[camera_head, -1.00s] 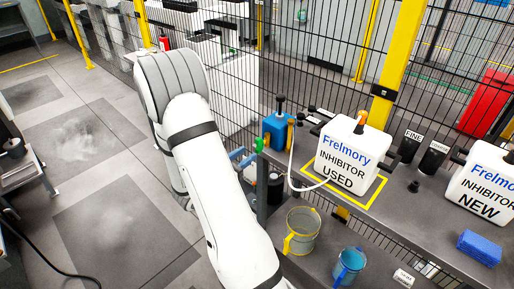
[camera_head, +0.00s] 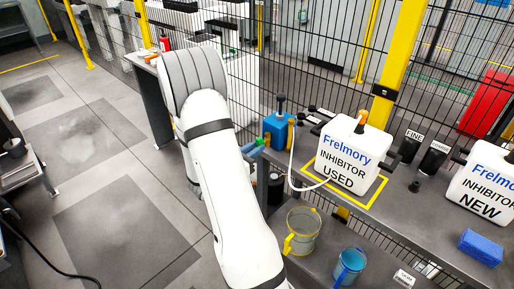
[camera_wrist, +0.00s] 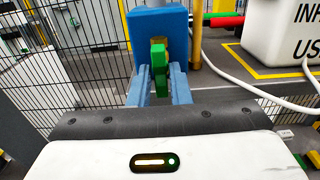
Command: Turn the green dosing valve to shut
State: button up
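The green dosing valve (camera_wrist: 158,62) is at the middle top of the wrist view, in front of a blue dosing unit (camera_wrist: 146,28). In the head view the green valve (camera_head: 260,141) shows as a small patch left of the blue unit (camera_head: 275,128). My gripper (camera_wrist: 159,72) has two blue fingers, one on each side of the valve's green handle. They stand apart with what looks like a narrow gap, and I see no clear grip. In the head view my gripper (camera_head: 251,147) is partly hidden behind my white arm.
A white "INHIBITOR USED" canister (camera_head: 346,158) stands right of the blue unit, with a white hose (camera_head: 291,160) beside it. A yellow-handled bucket (camera_head: 302,228) and a blue cup (camera_head: 349,264) stand lower down. A wire fence (camera_head: 330,70) runs behind.

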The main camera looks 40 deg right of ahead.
grip_shut()
jog(key=shift+f+m+b, duration=0.15)
jog(key=shift+m+b, duration=0.15)
jog(key=shift+b, duration=0.35)
jog(key=shift+m+b, duration=0.6)
jog(key=shift+b, duration=0.2)
jog(key=m+b, duration=0.2)
jog(key=b, duration=0.1)
jog(key=shift+r+m+b, duration=0.2)
jog(key=shift+m+b, duration=0.1)
jog(key=shift+m, duration=0.1)
